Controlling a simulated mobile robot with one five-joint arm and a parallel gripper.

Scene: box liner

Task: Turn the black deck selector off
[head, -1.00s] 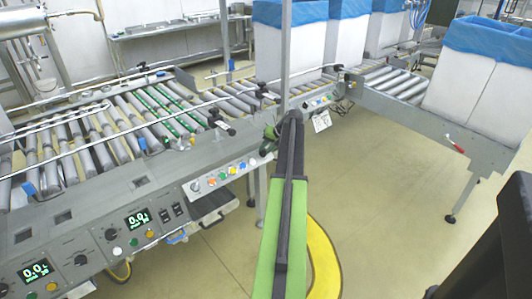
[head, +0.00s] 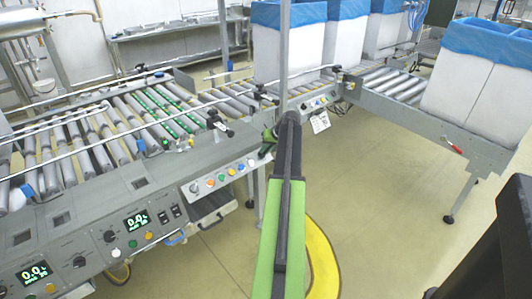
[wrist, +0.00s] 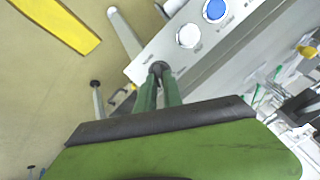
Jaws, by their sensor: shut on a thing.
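The black deck selector (wrist: 158,66) is a small dark knob at the end of a grey control panel (wrist: 205,50) in the wrist view. My gripper (wrist: 160,72) has its green fingers closed on the knob, which is partly hidden between the tips. Which way the selector points cannot be made out. In the head view my gripper (head: 268,145) is at the right end of the button panel (head: 222,180) on the conveyor's front, and the selector is hidden there.
A white button (wrist: 189,36) and a blue button (wrist: 213,10) sit beside the selector. Roller conveyors (head: 100,130) lie behind the panel. White boxes with blue liners (head: 475,85) stand on the conveyor at right.

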